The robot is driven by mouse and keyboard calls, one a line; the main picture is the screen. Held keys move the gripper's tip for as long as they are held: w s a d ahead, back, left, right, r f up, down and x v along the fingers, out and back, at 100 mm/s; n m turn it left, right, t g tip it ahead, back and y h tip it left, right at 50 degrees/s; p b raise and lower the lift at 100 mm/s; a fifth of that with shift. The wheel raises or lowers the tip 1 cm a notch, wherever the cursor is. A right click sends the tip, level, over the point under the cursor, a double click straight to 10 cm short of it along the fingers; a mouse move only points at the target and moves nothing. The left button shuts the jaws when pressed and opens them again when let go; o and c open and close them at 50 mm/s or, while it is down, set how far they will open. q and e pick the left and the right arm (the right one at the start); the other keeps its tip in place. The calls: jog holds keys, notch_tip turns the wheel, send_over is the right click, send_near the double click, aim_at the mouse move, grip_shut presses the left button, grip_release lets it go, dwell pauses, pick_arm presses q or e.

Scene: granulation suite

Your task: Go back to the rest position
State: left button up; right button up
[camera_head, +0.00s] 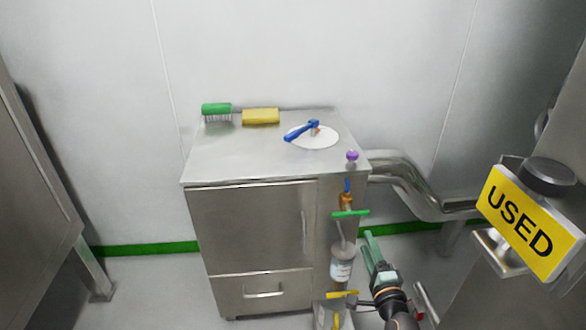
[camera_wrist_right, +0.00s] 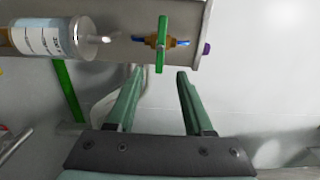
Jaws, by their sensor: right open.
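My right gripper (camera_head: 370,240) is at the lower right in the head view, beside the right front of the steel cabinet (camera_head: 250,225). In the right wrist view its two green fingers (camera_wrist_right: 158,74) stand apart with nothing between them. A valve with a green handle (camera_head: 350,213) is on the cabinet's front, left of the gripper; in the wrist view the green handle (camera_wrist_right: 162,45) shows just beyond the fingertips, apart from them. My left gripper is not in view.
A labelled clear canister (camera_head: 342,266) hangs below the valve, above a yellow handle (camera_head: 342,294). On the cabinet top are a green brush (camera_head: 216,109), yellow sponge (camera_head: 261,116), white disc (camera_head: 322,141) with a blue tool (camera_head: 301,131), and purple knob (camera_head: 352,155). A yellow USED sign (camera_head: 520,222) is at right.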

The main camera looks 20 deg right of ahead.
jog(key=s+a+f+n+g+y, duration=0.4)
jog(key=s+a+f+n, duration=0.1)
jog(key=s+a+n, duration=0.65)
jog(key=s+a+f+n+g+y, duration=0.3)
jog(key=s+a+f+n+g, duration=0.2)
jog(key=s+a+n, duration=0.7)
pick_arm(q)
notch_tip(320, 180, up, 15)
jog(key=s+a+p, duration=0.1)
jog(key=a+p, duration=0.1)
jog(key=p, duration=1.7)
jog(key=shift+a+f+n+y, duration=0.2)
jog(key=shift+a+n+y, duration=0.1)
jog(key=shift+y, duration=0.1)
pick_arm(e)
jog(key=w+d+r, duration=0.1)
jog(key=r, duration=0.6)
jog(key=d+r, duration=0.2)
jog(key=r, duration=0.5)
jog(key=shift+w+d+m+t+h, duration=0.25)
jog(key=shift+w+m+t+h, duration=0.05)
jog(key=shift+w+m+t, duration=0.1)
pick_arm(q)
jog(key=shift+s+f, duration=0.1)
pick_arm(e)
jog(key=shift+f, duration=0.1)
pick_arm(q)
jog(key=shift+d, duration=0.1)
pick_arm(e)
jog(key=shift+s+d, duration=0.1)
